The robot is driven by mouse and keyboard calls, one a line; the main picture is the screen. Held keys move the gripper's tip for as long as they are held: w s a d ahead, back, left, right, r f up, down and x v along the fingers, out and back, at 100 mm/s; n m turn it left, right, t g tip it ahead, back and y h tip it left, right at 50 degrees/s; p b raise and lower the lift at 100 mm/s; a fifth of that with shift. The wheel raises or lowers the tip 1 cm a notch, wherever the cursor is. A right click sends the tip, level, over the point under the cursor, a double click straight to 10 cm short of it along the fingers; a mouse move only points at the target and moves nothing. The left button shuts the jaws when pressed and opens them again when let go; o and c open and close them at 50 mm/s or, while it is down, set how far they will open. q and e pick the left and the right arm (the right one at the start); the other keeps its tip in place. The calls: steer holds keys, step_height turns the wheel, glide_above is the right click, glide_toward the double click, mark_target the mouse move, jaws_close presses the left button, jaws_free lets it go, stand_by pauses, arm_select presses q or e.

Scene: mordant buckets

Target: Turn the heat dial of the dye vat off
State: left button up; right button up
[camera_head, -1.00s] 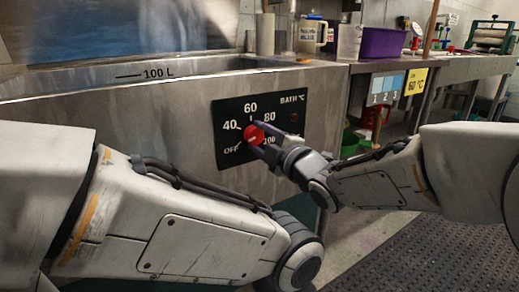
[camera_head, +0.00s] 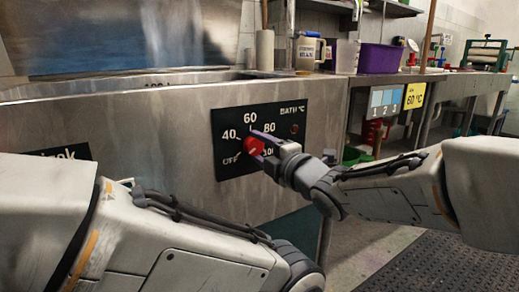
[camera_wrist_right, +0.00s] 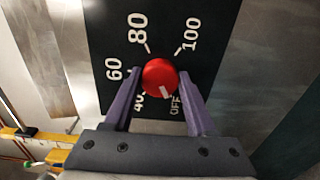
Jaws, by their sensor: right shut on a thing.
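The heat dial is a red round knob (camera_head: 254,146) on a black panel (camera_head: 285,112) on the front of the steel dye vat (camera_head: 180,125). The panel reads OFF, 40, 60, 80, 100 and BATH °C. In the right wrist view the knob (camera_wrist_right: 160,74) has a white mark pointing between 40 and OFF, closer to OFF. My right gripper (camera_head: 257,144) is shut on the knob; its purple fingers (camera_wrist_right: 160,77) sit on either side of it in the wrist view. My left arm crosses the lower left of the head view; its gripper is out of view.
To the right is a bench with a purple bin (camera_head: 381,57), a jug (camera_head: 308,52) and a yellow 60 °C card (camera_head: 415,95). A small dark lamp sits right of the dial. A dark mat (camera_head: 430,255) covers the floor at lower right.

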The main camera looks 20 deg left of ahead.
steer(key=o, duration=1.4)
steer(key=shift+d, duration=0.1)
steer(key=shift+p+v, duration=1.35)
steer(key=shift+v, duration=3.9)
